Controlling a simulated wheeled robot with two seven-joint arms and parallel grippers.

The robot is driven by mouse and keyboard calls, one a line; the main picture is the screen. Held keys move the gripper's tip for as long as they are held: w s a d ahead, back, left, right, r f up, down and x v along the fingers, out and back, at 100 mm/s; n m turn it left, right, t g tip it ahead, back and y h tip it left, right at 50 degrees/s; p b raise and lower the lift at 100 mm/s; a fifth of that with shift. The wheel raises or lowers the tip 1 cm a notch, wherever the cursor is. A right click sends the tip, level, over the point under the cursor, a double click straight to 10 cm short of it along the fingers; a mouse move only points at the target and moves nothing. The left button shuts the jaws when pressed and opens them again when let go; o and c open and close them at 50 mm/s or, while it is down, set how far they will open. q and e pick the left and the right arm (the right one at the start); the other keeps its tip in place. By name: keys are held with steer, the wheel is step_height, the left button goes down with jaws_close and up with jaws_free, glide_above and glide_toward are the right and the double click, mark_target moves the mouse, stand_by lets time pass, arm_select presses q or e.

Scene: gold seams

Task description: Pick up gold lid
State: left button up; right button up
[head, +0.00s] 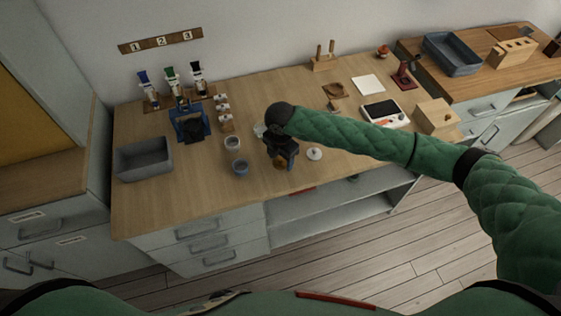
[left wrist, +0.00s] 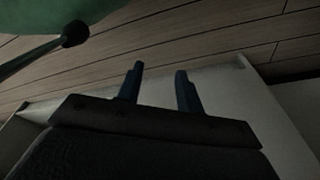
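A small gold-brown round thing, which looks like the gold lid (head: 280,163), lies near the front edge of the worktop in the head view. My right gripper (head: 284,160) points down right over it and partly hides it. I cannot tell whether its fingers are apart or touch the lid. My left gripper (left wrist: 160,84) shows in the left wrist view with its two blue fingers apart and nothing between them. It is off the worktop, with floor planks behind it.
A grey bin (head: 143,158) is at the left. The worktop (head: 180,205) is clear at the front left.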

steer(key=c, duration=0.7)
steer(key=shift+r, duration=0.1)
